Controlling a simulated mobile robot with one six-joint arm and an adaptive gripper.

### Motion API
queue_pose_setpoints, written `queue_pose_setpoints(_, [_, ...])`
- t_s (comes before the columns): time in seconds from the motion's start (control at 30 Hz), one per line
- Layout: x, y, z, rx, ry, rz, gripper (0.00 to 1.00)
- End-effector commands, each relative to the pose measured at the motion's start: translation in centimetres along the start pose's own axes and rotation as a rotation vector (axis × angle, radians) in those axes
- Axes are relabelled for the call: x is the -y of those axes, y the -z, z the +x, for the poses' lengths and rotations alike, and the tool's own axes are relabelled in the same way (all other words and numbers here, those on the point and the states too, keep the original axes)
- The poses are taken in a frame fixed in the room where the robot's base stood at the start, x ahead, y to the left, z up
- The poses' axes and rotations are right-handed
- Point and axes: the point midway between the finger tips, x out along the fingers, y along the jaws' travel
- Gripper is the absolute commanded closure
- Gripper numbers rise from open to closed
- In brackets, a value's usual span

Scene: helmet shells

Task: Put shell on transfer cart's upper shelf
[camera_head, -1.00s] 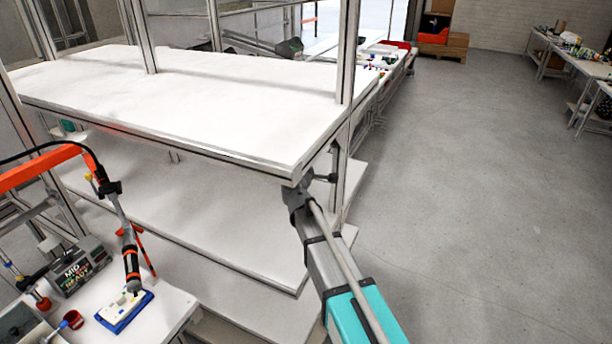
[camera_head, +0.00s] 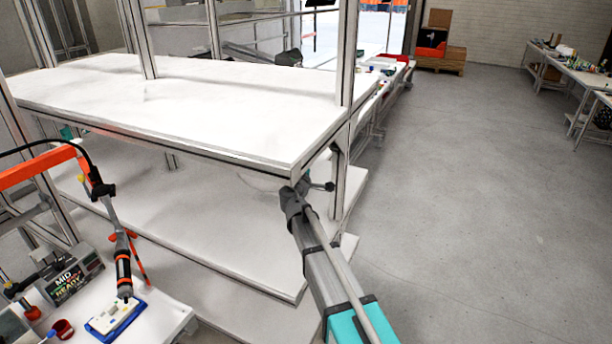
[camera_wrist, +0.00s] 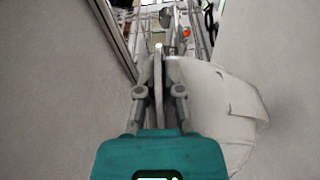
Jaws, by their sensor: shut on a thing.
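In the wrist view my gripper (camera_wrist: 158,62) is shut on the rim of a white shell (camera_wrist: 215,105). The shell's rounded body spreads to the right of the fingers, partly hidden by the gripper housing. In the head view my arm reaches under the near right corner of a white upper shelf (camera_head: 215,105). The shelf belongs to a metal-framed unit that looks like the transfer cart. The fingers are hidden there, and the shell is hard to make out against the white lower level.
A wide white lower shelf (camera_head: 190,215) lies beneath the upper one. A metal post (camera_head: 347,60) rises near the right corner, close above my arm. A workbench with a hanging tool (camera_head: 123,268) stands at lower left. Open grey floor (camera_head: 480,210) lies to the right.

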Motion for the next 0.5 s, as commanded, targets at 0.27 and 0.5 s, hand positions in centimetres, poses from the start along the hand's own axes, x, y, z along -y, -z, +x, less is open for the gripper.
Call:
queue_pose_setpoints(0.27, [2.3,0.1,0.6,-0.001,0.0,0.002,1.0])
queue_pose_setpoints(0.5, [3.8,0.1,0.5,-0.001,0.0,0.002,1.0])
